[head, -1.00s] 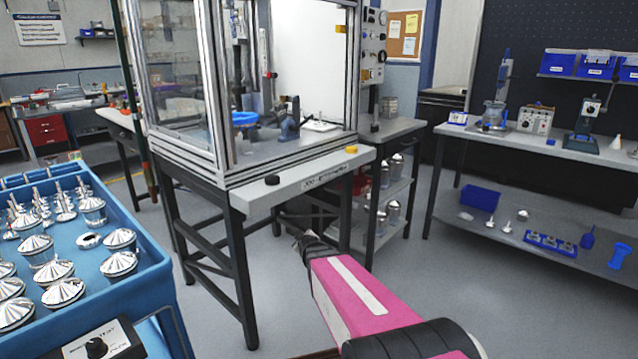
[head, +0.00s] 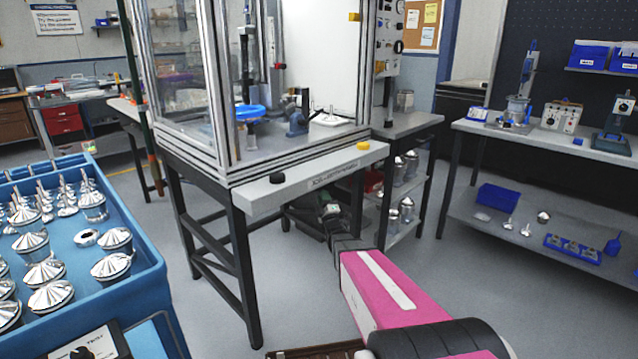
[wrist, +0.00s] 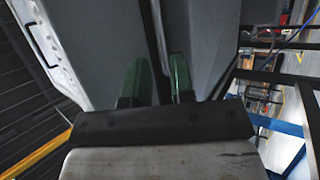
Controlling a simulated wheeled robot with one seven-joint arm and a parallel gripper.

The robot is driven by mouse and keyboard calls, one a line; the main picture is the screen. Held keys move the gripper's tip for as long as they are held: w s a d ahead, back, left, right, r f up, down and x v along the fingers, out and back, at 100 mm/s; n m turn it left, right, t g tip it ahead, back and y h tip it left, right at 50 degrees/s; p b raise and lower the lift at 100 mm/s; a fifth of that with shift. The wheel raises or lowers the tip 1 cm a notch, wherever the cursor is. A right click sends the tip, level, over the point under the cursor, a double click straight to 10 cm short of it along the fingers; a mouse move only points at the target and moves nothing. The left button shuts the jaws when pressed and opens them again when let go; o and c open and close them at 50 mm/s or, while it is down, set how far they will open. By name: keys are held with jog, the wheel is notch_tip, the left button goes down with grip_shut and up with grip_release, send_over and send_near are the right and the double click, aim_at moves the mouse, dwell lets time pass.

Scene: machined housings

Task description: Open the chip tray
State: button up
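The machine stand (head: 252,262) carries a glass enclosure and a pale front panel with a label (head: 335,181) too small to read. A dark, low shape (head: 303,222) lies under the stand behind my gripper; I cannot tell whether it is the chip tray. My gripper (head: 331,207) reaches below the front panel, at the end of my pink arm. In the wrist view, its two green fingers (wrist: 157,80) stand apart, with grey surfaces and a dark narrow gap or bar beyond them. I see nothing clearly clasped, and contact is hard to judge.
A blue cart (head: 135,300) with shiny metal parts stands at the left. A side table (head: 405,126) with metal canisters on its shelf is right of the stand. A workbench (head: 560,142) stands further right. The floor (head: 425,270) between is clear.

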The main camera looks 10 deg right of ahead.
jog(key=x, duration=0.8)
jog(key=shift+w, duration=0.1)
grip_shut()
